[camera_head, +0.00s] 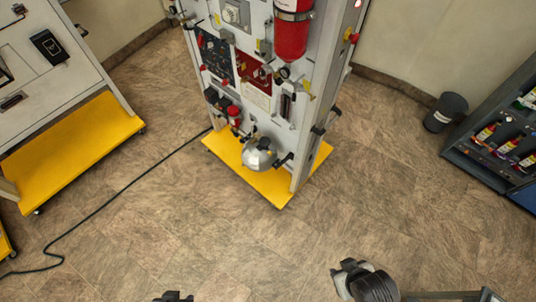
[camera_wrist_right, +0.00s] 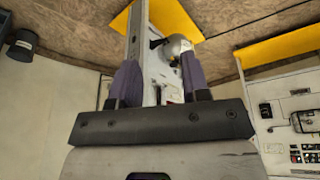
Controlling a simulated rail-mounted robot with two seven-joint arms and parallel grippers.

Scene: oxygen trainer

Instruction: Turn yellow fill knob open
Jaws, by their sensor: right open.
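The oxygen trainer stand (camera_head: 318,105) is upright on a yellow base at the top centre of the head view. Small yellow parts show on its panel, but I cannot tell which is the yellow fill knob. My right gripper (camera_head: 346,268) is low in the head view, well apart from the stand. In the right wrist view my right gripper (camera_wrist_right: 157,78) has its two purple fingers spread, with nothing held. The stand (camera_wrist_right: 156,68) shows behind and between them, upside down. A bit of my left gripper (camera_head: 173,297) shows at the bottom edge; its jaws are unclear.
A red cylinder (camera_head: 292,35) and a silver round vessel (camera_head: 259,153) are on the stand. A bench with a yellow shelf (camera_head: 75,150) is at left, a dark bin (camera_head: 445,111) and a bottle rack (camera_head: 500,140) at right. A black cable (camera_head: 95,213) crosses the open floor.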

